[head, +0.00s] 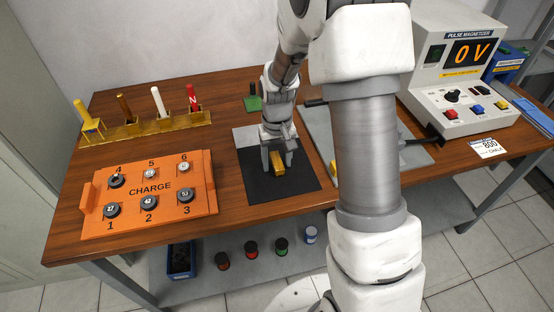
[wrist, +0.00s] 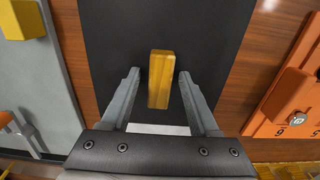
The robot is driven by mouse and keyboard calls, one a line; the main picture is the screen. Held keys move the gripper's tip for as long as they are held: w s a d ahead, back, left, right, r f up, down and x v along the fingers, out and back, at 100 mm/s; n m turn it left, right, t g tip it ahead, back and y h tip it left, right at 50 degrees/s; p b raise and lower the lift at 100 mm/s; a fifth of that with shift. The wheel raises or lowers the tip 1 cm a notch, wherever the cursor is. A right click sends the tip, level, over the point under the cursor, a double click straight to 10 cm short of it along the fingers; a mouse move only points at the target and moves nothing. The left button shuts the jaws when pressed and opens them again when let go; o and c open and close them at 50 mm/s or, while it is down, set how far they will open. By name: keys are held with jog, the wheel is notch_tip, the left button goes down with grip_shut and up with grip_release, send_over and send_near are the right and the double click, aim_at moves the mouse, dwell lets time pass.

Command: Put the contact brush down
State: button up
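A yellow block (head: 277,163) lies on the black part of a mat (head: 293,187) in the head view; I cannot tell whether it is the contact brush. In the wrist view the yellow block (wrist: 160,80) lies between the two fingers of my gripper (wrist: 159,73), with a gap on each side. My gripper (head: 279,158) is open, low over the mat and around the block. No other thing that I can name as the contact brush shows clearly.
An orange CHARGE tray (head: 150,212) with numbered pieces stands left. A brass rack (head: 150,128) with several coloured rods is behind it. A grey plate (head: 318,125) lies right of the mat, partly hidden by my arm. The pulse magnetizer (head: 455,75) reads 0 V.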

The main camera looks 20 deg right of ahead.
aim_at(277, 160)
notch_tip(277, 160, up, 12)
jog(key=p, duration=0.3)
jog(key=s+r+t, duration=0.2)
jog(key=s+r, duration=0.5)
jog(key=s, duration=0.3)
jog(key=s+r+t, duration=0.3)
jog(key=s+r, duration=0.4)
jog(key=s, duration=0.3)
jog(key=shift+s+r+t+b, duration=0.2)
jog(key=shift+r+t+b, duration=0.1)
notch_tip(277, 160, up, 6)
jog(key=p, duration=0.6)
jog(key=shift+r, duration=0.2)
